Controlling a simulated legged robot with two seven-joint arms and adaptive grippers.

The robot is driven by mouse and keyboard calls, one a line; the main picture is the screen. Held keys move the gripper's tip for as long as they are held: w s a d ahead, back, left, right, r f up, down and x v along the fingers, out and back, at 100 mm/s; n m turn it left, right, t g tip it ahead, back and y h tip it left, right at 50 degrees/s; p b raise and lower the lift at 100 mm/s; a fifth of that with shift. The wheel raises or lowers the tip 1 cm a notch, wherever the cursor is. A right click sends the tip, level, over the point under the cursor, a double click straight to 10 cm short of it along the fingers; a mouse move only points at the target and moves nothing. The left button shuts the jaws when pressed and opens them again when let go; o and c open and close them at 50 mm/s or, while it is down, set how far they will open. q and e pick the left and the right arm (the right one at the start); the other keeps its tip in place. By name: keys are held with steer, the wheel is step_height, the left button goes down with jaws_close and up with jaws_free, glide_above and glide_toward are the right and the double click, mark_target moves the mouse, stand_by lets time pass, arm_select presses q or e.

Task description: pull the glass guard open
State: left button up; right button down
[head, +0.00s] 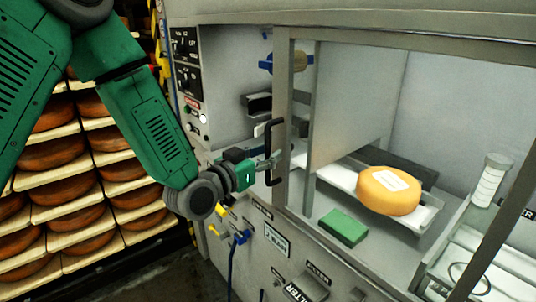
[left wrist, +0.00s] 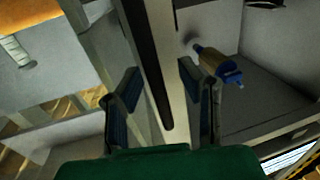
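The glass guard has a pale metal frame (head: 282,100) and stands in front of the machine's inner space. A black bar handle (head: 274,128) is fixed upright on the frame's left post. My left gripper (head: 270,163) is at the lower half of this handle. In the left wrist view the dark handle (left wrist: 152,70) runs between the two fingers of my left gripper (left wrist: 162,105). The fingers are wide apart, with visible gaps to the handle on both sides. My right gripper is in neither view.
Behind the guard, a yellow cheese wheel (head: 389,191) with a white label sits on a tray, near a green block (head: 343,227). A blue valve (head: 268,63) is at the upper left. Racks of cheese wheels (head: 52,151) stand left. Control knobs (head: 203,119) line the machine's side.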

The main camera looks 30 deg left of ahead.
arm_select(q)
steer(key=shift+a, duration=0.1)
steer(key=shift+s+a+f, duration=0.1)
steer(key=shift+s+a, duration=0.05)
steer(key=shift+s, duration=0.05)
steer(key=s+a, duration=0.1)
steer(key=s, duration=0.5)
steer(key=shift+s, duration=0.4)
steer(key=shift+a, duration=0.1)
